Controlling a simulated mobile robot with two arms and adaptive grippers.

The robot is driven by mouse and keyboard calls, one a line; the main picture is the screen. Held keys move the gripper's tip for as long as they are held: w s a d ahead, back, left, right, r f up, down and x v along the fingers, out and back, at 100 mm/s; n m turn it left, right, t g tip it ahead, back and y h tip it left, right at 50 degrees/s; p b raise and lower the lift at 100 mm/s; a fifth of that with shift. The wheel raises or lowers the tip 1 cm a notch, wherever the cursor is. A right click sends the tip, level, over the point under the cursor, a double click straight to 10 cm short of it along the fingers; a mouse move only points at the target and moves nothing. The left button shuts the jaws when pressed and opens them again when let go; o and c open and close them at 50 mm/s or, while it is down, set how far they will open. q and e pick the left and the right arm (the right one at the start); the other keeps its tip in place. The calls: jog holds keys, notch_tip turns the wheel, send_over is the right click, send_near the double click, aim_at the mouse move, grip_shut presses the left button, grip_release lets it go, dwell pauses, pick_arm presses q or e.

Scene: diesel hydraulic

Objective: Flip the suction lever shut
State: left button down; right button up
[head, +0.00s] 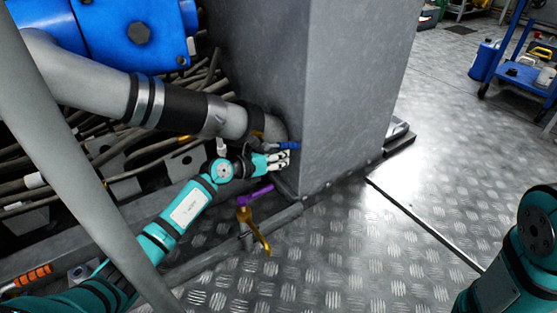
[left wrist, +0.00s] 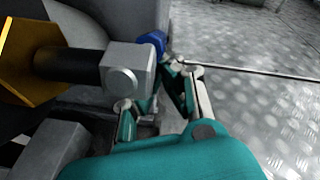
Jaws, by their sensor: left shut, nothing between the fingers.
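A small blue lever handle (head: 287,146) sticks out beside the grey column, at the end of the thick grey pipe. I take it to be the suction lever. In the left wrist view the blue handle (left wrist: 152,41) sits at a grey valve block (left wrist: 127,69), partly hidden by it. My left gripper (head: 285,158) is shut and empty, just below the blue handle in the head view. In the left wrist view its fingers (left wrist: 172,75) are close to the handle; I cannot tell whether they touch. My right gripper is out of view.
A purple handle (head: 255,194) and a yellow lever (head: 256,231) stand below my left gripper. The grey column (head: 345,95) blocks the space to the right. Cables and hoses (head: 115,155) lie behind my left arm. The metal floor (head: 350,260) is open at the front.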

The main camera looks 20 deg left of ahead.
aim_at(288, 147)
pick_arm(q)
jog(key=r+t+h+b, duration=0.1)
jog(key=b, duration=0.1)
jog(key=w+d+t+b, duration=0.1)
jog(key=b, duration=0.2)
jog(key=shift+w+r+h, duration=0.25)
jog(key=shift+r+h, duration=0.1)
jog(key=shift+h, duration=0.05)
jog(key=shift+w+d+r+n+t+h+b, duration=0.1)
jog(key=shift+r+n+t+h+b, duration=0.2)
jog(key=shift+t+b, duration=0.45)
jog(key=shift+w+d+r+t+h+b, duration=0.1)
jog(key=shift+t+h+b, duration=0.3)
jog(key=shift+t+b, duration=0.35)
jog(key=shift+r, duration=0.35)
jog(key=shift+r+b, duration=0.2)
jog(key=shift+b, duration=0.25)
jog(key=shift+r, duration=0.1)
